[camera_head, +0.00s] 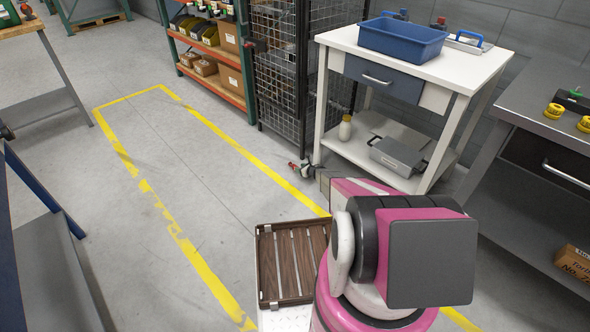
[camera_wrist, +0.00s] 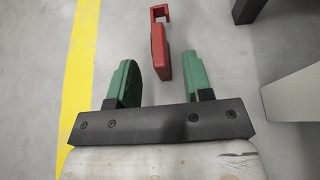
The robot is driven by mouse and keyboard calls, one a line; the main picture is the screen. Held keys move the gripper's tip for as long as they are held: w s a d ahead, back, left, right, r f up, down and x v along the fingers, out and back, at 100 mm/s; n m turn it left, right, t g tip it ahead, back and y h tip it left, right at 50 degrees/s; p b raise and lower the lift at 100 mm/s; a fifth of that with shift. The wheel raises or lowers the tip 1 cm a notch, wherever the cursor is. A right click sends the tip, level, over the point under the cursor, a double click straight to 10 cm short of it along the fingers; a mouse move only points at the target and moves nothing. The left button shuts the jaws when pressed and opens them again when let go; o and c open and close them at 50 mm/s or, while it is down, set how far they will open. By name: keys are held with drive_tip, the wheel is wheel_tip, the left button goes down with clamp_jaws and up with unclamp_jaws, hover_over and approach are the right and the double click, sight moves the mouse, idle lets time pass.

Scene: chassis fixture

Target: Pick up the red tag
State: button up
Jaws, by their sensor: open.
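The red tag (camera_wrist: 159,50) shows in the wrist view as a narrow red piece with a squared, hook-like upper end, over grey floor. My gripper (camera_wrist: 158,64) is open, with one green finger on each side. The tag's lower end lies between the fingertips, with a visible gap on both sides, and the rest extends beyond them. Nothing is held. I cannot tell its exact height relative to the fingers. In the head view a small red spot (camera_head: 293,166) by the gripper appears to be the tag; my arm hides part of that area.
A white workbench (camera_head: 331,39) with a blue bin (camera_head: 402,40) stands close to the right of the gripper. A black mesh cage (camera_head: 282,80) stands behind it. Yellow floor lines (camera_head: 208,278) mark a clear strip to the left. A grey bench (camera_head: 535,100) is at far right.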

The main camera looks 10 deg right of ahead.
sight(294, 166)
drive_tip(key=x, duration=0.2)
drive_tip(key=shift+w+a+f, duration=0.15)
drive_tip(key=shift+w+a, duration=0.05)
drive_tip(key=shift+w, duration=0.1)
clamp_jaws()
